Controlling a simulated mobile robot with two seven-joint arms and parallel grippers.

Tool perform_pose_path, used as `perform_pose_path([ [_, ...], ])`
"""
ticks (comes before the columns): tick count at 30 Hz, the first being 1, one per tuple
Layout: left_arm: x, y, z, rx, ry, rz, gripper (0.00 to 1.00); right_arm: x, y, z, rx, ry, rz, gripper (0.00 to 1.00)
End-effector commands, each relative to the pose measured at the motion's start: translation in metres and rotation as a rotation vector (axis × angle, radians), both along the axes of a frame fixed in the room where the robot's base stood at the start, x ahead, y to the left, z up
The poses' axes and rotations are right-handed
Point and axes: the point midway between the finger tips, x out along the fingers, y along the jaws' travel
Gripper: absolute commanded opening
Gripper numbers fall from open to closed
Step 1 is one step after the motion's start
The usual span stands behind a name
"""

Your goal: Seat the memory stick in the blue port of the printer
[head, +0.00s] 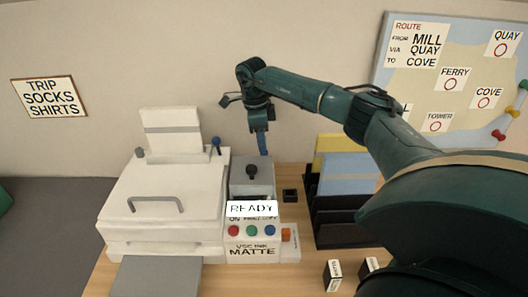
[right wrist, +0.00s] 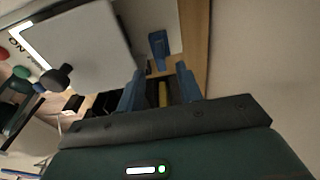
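The printer (head: 165,195) is white, with a front panel of red, green and blue round buttons under a READY display. A grey box with a black knob (head: 252,170) adjoins its right side. My right gripper (head: 262,143) points down behind that box. In the right wrist view its two blue fingers (right wrist: 160,80) stand apart. A narrow yellow strip shows in the gap, and a small blue piece (right wrist: 158,45) lies just beyond the tips. I cannot tell whether that piece is the memory stick or the blue port. My left gripper is out of view.
A black file rack (head: 335,215) with yellow and blue sheets stands to the right of the printer. A small black block (head: 290,195) sits between them. Small labelled black cubes (head: 333,275) stand at the front. A wall map (head: 455,80) hangs behind.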

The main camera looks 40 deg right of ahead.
Motion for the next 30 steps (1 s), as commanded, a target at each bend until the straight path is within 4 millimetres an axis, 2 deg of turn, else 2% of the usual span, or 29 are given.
perform_pose_path([
  [1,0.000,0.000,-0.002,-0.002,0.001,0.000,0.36,0.002,0.001,0.013,0.000,-0.006,-0.001,0.36],
  [6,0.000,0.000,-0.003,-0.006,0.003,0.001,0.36,0.005,0.003,0.048,-0.002,-0.007,-0.002,0.36],
  [12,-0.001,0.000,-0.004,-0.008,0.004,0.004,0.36,0.007,0.005,0.073,-0.003,-0.005,-0.002,0.36],
  [30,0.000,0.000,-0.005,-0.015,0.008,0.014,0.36,0.007,0.005,0.078,-0.003,-0.005,-0.003,0.36],
])
